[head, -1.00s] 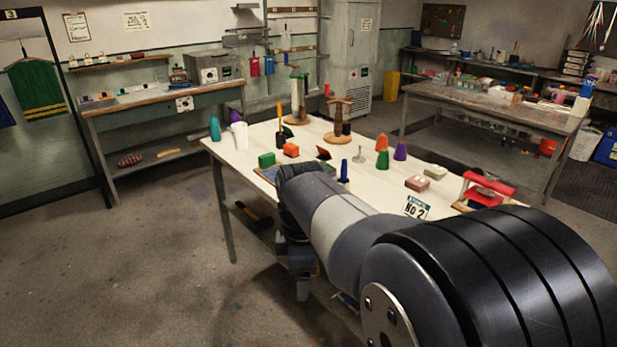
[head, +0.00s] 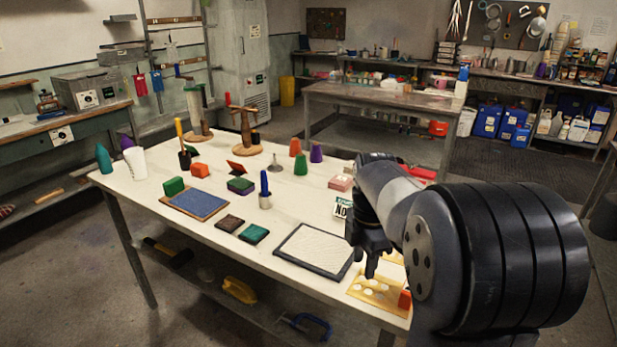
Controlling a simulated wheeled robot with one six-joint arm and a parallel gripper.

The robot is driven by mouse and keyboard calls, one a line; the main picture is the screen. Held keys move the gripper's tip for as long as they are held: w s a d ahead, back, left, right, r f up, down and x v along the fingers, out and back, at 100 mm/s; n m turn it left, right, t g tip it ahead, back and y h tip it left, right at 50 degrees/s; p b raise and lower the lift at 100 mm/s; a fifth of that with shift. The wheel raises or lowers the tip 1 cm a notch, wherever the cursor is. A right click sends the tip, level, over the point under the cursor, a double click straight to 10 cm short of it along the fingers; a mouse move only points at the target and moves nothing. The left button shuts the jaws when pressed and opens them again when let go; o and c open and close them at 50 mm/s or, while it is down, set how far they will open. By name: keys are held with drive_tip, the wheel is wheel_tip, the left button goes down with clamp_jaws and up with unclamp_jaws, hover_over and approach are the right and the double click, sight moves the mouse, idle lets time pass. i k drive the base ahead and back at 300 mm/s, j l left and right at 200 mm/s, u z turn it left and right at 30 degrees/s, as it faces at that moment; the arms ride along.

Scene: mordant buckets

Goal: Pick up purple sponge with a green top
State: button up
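A small purple block with a green top (head: 241,185), which looks like the sponge, lies on the white table (head: 140,196) near its middle. It is behind the blue mat and left of a blue-topped upright piece. My gripper (head: 369,266) points down over the table's front right part, well to the right of the sponge and apart from it. It is dark and partly hidden by my arm, so its finger gap is not clear. I see nothing held in it.
A blue mat (head: 197,203), two dark flat pads (head: 229,223) (head: 253,233), a blue-topped piece (head: 265,190) and a black-framed white panel (head: 305,251) lie around the sponge.

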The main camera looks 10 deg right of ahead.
sight(242, 186)
drive_tip(key=i+j+z, duration=0.4)
drive_tip(key=j+z, duration=0.25)
drive_tip(key=i+j+z, duration=0.3)
drive_tip(key=j+z, duration=0.65)
drive_tip(key=i+j+z, duration=0.1)
drive_tip(key=j, duration=1.45)
drive_tip(key=i+j+z, duration=0.15)
drive_tip(key=j, duration=1.45)
drive_tip(key=k+l, duration=0.05)
